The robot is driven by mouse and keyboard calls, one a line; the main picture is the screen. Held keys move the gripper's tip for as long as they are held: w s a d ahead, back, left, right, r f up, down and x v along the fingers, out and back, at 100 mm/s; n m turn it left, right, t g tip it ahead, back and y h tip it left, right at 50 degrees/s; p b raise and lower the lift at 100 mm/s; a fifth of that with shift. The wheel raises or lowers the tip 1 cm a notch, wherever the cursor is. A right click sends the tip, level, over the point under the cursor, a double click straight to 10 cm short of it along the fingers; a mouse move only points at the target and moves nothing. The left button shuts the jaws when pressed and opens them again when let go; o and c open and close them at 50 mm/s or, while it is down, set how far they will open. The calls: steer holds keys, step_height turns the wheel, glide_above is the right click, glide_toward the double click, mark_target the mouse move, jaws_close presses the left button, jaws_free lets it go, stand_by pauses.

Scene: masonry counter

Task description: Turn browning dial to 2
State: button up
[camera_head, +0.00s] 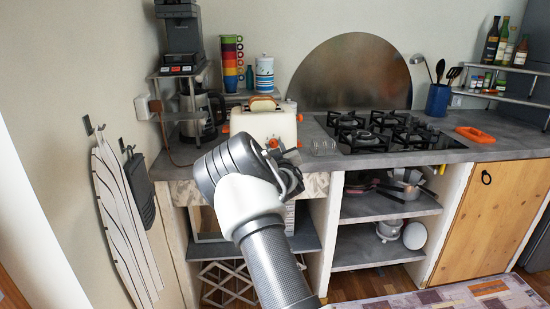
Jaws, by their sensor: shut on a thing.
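The cream toaster (264,123) stands on the counter at the picture's middle, with bread showing in its top. An orange control (273,143) low on its front, which I take as the browning dial, shows just beyond my wrist. An orange lever (299,117) is on its right side. My gripper (289,154) is mostly hidden by my wrist at the toaster's lower front, and it is shut on the dial. The fingertips, the dial's numbers and its pointer setting cannot be made out.
Stacked coloured cups (231,62) and a striped canister (264,74) stand behind.

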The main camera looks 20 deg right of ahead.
steer(key=shift+n+b, duration=1.5)
steer(key=shift+n, duration=0.2)
steer(key=o, duration=1.1)
steer(key=p+v, duration=0.1)
steer(key=v, duration=1.6)
steer(key=shift+s+p, duration=0.25)
steer(key=shift+p, duration=0.1)
steer(key=shift+r, duration=0.1)
